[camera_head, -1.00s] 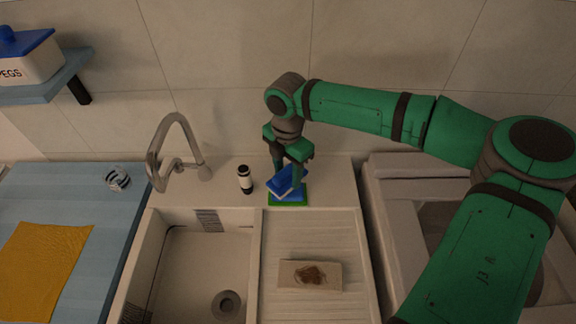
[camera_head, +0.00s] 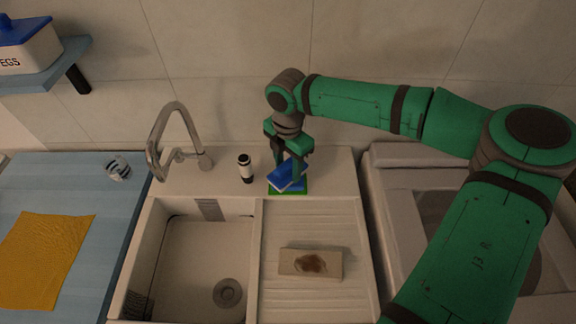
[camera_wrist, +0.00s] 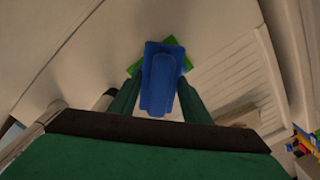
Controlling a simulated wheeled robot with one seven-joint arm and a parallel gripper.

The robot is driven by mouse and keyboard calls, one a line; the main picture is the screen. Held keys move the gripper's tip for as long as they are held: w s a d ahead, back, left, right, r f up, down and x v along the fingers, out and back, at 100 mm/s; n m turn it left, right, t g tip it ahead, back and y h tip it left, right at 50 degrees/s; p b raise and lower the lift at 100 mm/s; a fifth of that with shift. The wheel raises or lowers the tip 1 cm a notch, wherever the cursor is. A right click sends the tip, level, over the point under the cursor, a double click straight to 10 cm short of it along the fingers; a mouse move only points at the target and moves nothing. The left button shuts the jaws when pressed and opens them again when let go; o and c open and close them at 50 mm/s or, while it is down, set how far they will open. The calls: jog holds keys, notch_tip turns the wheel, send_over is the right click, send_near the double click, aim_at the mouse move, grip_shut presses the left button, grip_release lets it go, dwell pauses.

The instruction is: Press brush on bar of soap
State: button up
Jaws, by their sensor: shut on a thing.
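My gripper (camera_head: 288,168) points down over the counter behind the sink's draining board, its green fingers shut on a blue brush (camera_head: 285,177). The brush is tilted in the head view, with a pale band under its blue top. Directly below is a flat green slab (camera_head: 274,191) with a blue part (camera_head: 299,186) on it; this seems to be where the soap lies. Whether the brush touches it I cannot tell. The wrist view shows the brush (camera_wrist: 160,80) between the fingers, hiding most of the green slab (camera_wrist: 170,42).
A black-and-white bottle (camera_head: 245,168) stands left of the brush, with the faucet (camera_head: 160,140) further left. A tan block with a brown stain (camera_head: 300,264) lies on the draining board (camera_head: 300,225). The sink basin (camera_head: 190,255) is empty.

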aim_at(288, 163)
jog(key=shift+f, duration=0.6)
dwell(1.5)
jog(key=shift+r, duration=3.55)
